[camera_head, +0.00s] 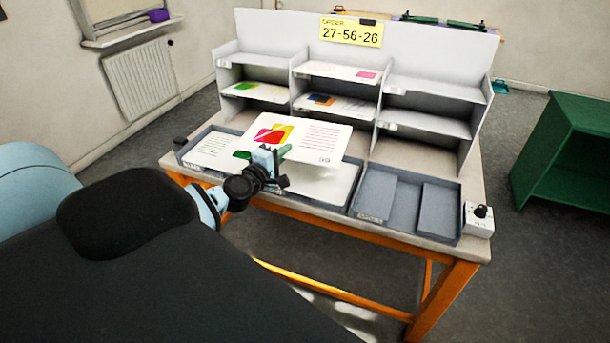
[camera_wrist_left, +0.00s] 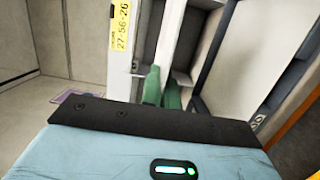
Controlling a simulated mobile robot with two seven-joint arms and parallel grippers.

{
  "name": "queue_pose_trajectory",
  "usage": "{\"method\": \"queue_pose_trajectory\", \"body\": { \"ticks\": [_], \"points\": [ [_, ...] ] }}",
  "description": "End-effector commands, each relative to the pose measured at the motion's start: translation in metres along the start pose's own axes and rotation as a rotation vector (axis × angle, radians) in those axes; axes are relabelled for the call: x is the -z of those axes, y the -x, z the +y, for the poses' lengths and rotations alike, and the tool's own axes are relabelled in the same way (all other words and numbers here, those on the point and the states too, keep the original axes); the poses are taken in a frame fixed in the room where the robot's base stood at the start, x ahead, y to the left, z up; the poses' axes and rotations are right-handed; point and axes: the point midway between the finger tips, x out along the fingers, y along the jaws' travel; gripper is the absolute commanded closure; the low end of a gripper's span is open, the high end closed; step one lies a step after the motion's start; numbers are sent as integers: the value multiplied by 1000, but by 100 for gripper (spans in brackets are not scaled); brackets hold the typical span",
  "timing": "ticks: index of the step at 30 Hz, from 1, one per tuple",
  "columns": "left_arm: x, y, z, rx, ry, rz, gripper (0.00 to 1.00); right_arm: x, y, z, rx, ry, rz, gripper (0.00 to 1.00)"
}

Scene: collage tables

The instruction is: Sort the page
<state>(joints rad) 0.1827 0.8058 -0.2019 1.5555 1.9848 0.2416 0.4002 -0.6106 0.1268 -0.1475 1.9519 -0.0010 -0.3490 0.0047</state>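A white page (camera_head: 325,143) with red, yellow and pink shapes and red text lines is held tilted above the trays. My left gripper (camera_head: 272,158) has its green fingertips at the page's near edge and appears shut on it. In the left wrist view the green fingertips (camera_wrist_left: 162,90) are close together, with a pale sheet running up from them. A yellow sign (camera_head: 351,32) on the shelf's top reads 27-56-26. More pages lie in the shelf: one with green (camera_head: 255,91), one with blue and orange (camera_head: 335,106), one with pink (camera_head: 340,71). My right gripper is not in view.
On the table, the left tray (camera_head: 187,157) holds a page with text, the middle tray holds white paper (camera_head: 318,186), and the right tray (camera_head: 402,206) is empty and divided. A knobbed box (camera_head: 478,219) stands at the right edge. The shelf's right compartments look empty.

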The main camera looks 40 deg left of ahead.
Motion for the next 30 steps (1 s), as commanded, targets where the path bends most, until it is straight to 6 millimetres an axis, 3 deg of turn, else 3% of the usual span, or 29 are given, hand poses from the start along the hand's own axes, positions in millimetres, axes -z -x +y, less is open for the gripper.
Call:
{"method": "queue_pose_trajectory", "body": {
  "ticks": [4,8,14,24,30],
  "points": [
    [-5,9,27,0,-5,-22,100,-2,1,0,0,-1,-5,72],
    [-33,25,37,3,3,-49,100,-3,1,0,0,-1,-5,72],
    [-96,66,34,5,7,-94,100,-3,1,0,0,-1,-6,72],
    [-216,166,29,3,16,-123,100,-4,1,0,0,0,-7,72],
    [-250,182,34,0,7,-99,100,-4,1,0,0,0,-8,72]
  ]
}}
